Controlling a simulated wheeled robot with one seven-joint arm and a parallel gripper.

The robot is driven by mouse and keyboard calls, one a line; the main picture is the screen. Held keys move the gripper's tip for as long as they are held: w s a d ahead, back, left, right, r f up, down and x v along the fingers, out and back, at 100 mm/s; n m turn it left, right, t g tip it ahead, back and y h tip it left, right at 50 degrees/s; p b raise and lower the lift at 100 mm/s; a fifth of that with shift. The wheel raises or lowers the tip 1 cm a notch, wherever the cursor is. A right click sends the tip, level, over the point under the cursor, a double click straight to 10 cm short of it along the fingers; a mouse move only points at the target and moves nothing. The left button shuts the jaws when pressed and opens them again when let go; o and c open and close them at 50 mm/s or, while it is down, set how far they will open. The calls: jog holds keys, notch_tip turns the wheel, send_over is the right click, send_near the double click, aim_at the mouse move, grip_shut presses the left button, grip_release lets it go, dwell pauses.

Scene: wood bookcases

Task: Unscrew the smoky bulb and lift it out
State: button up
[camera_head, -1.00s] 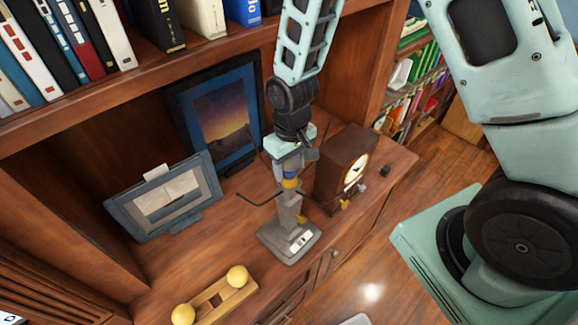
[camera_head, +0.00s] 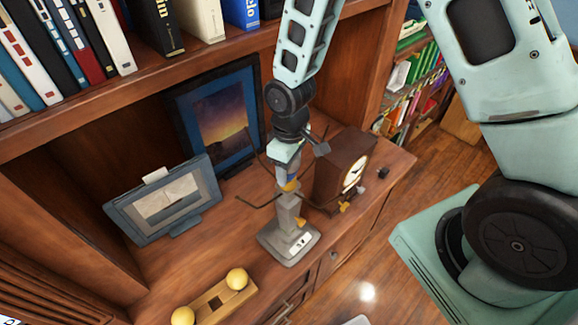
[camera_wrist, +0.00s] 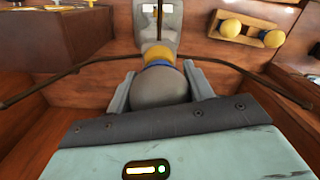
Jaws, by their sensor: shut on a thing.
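The smoky bulb (camera_wrist: 160,86) is a grey, rounded globe in the wrist view. A blue band (camera_wrist: 158,64) and a yellow collar (camera_wrist: 156,51) sit at its far end, towards the grey lamp stand (camera_wrist: 158,25). My gripper (camera_wrist: 159,92) is shut on the bulb, one finger on each side. In the head view my gripper (camera_head: 287,165) points down over the upright lamp stand (camera_head: 290,242) and hides most of the bulb. The bulb is in line with the collar; I cannot tell whether its thread is free.
Thin dark rods (camera_head: 258,204) stick out around the lamp top. A brown clock (camera_head: 340,165) stands close on the right. A grey-blue frame (camera_head: 165,200) and a dark picture (camera_head: 218,115) stand left and behind. A wooden holder with yellow balls (camera_head: 213,300) lies in front. A shelf of books is above.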

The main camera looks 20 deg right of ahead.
jog(key=shift+r+p, duration=0.35)
jog(key=shift+r, duration=0.2)
dwell(0.4)
jog(key=shift+r+p, duration=1)
jog(key=shift+r, duration=1.45)
